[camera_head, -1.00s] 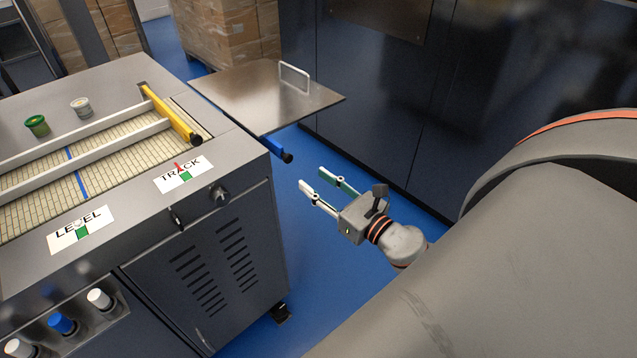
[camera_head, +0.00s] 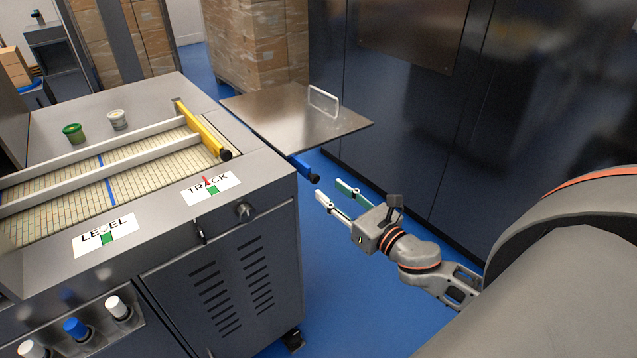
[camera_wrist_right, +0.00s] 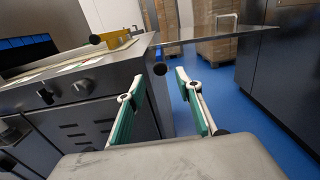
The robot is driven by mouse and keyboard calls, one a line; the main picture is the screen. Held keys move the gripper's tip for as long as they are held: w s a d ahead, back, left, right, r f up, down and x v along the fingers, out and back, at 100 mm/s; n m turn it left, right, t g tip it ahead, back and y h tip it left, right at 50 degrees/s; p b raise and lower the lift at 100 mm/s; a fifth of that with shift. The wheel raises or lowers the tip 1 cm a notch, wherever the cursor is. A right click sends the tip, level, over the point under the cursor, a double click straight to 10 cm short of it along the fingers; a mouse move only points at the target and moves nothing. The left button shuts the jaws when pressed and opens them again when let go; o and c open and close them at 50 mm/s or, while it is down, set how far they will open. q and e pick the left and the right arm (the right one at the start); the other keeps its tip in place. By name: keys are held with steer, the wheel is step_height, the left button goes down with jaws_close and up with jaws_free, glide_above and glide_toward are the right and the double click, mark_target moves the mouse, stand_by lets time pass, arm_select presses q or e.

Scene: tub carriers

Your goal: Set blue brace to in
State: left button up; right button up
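The blue brace (camera_head: 301,166) is a short blue bar with a black end knob. It sticks out from the machine's right end, below the flat metal plate (camera_head: 290,115). My right gripper (camera_head: 328,188) is open and empty, with white and green fingers, just right of and below the knob. In the right wrist view the black knob (camera_wrist_right: 160,69) shows in line with the gap between the open fingertips (camera_wrist_right: 160,77). I see no contact between them. My left gripper is not in view.
A yellow bar (camera_head: 203,130) with a black end lies across the conveyor's end. Green (camera_head: 73,133) and white (camera_head: 118,120) tubs stand on the machine top. Dark cabinets (camera_head: 400,100) stand at the right. Blue floor (camera_head: 330,290) is clear below my gripper.

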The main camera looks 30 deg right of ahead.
mark_target(316, 180)
steer(key=shift+w+a+p, duration=0.15)
steer(key=shift+w+p, duration=0.05)
steer(key=shift+w, duration=1.3)
steer(key=shift+w+a+p, duration=0.1)
steer(key=shift+w+p, duration=0.05)
steer(key=shift+w, duration=1.35)
steer(key=shift+c, duration=0.4)
jaws_close()
steer(key=shift+a, duration=0.1)
